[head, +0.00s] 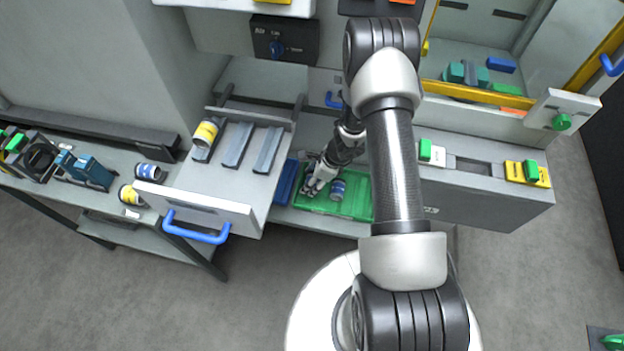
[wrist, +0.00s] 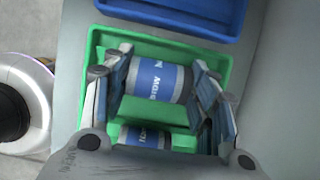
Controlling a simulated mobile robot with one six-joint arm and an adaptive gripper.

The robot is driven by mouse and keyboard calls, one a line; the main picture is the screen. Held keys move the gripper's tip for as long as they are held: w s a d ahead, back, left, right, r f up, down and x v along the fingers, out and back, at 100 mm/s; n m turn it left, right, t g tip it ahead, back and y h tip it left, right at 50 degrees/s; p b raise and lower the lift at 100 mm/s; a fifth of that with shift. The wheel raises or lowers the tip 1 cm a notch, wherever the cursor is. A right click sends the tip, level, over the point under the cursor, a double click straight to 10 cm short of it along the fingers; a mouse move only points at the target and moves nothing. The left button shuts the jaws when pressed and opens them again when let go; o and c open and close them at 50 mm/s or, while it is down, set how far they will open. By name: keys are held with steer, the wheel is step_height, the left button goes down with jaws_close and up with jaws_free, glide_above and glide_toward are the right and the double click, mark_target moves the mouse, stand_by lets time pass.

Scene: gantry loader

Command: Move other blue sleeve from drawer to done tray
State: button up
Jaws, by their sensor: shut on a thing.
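My gripper (wrist: 160,85) is shut on a blue sleeve (wrist: 155,79) with a white band and dark ends, lying on its side over the green tray (wrist: 212,62). Whether the held sleeve touches the tray floor, I cannot tell. A second blue sleeve (wrist: 142,136) lies in the tray, partly hidden by my gripper. In the head view my gripper (head: 314,186) is at the left part of the green tray (head: 352,209), with one blue sleeve (head: 338,189) to its right. The open drawer (head: 190,190) holds a yellow sleeve (head: 205,133) in its left slot; no blue sleeve shows there.
A blue tray (head: 284,183) stands left of the green tray. The drawer's front and blue handle (head: 196,235) jut out left of my arm. A side bench holds another blue sleeve (head: 148,171) and a yellow one (head: 130,195). A grey housing (head: 480,195) stands right.

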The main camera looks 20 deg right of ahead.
steer(key=shift+f, duration=0.25)
steer(key=o, duration=1.3)
steer(key=shift+r, duration=0.1)
steer(key=v, duration=1.2)
steer(key=shift+w, duration=0.1)
